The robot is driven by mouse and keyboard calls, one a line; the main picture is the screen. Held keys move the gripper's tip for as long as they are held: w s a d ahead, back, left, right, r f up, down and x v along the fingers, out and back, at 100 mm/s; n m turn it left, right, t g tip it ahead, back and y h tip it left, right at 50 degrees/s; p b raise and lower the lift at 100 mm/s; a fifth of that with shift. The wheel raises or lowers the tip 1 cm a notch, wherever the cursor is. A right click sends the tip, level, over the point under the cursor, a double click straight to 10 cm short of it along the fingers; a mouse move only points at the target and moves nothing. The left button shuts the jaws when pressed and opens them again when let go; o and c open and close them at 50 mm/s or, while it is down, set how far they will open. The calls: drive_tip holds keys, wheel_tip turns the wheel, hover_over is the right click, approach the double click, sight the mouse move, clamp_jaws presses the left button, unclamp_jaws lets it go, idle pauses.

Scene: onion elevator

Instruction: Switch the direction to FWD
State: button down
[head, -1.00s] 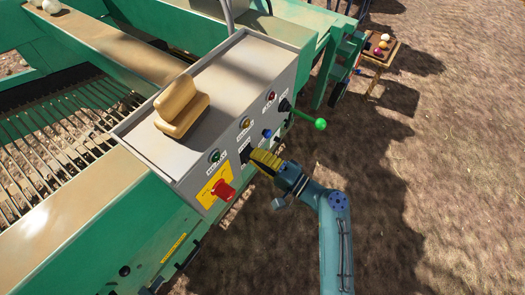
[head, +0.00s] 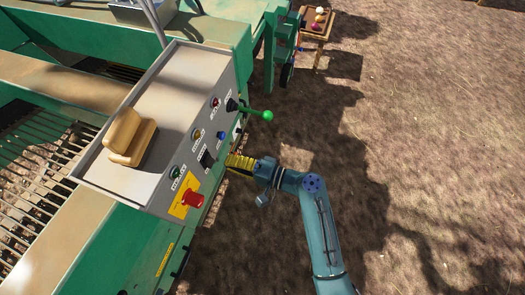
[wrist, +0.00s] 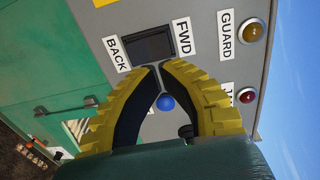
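The black direction switch (head: 206,159) is on the side face of the grey control box (head: 160,95). In the wrist view the switch (wrist: 149,46) sits between a BACK label (wrist: 116,54) and a FWD label (wrist: 184,38). I cannot tell which way it is tilted. My gripper (head: 229,161) has yellow fingers and is just off the panel, to the right of the switch in the head view. In the wrist view my gripper (wrist: 158,67) has its fingertips together at the switch's lower edge, with nothing between them.
A red stop button (head: 192,199) on a yellow plate and a blue button (head: 221,135) flank the switch. A green-knobbed lever (head: 267,115) sticks out farther along. Lamps line the panel. Open soil lies to the right.

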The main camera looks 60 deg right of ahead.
drive_tip(key=v, duration=0.8)
drive_tip(key=shift+s+r+p, duration=0.25)
drive_tip(key=shift+r+p, duration=0.05)
drive_tip(key=shift+p, duration=0.15)
drive_tip(key=shift+d, duration=0.1)
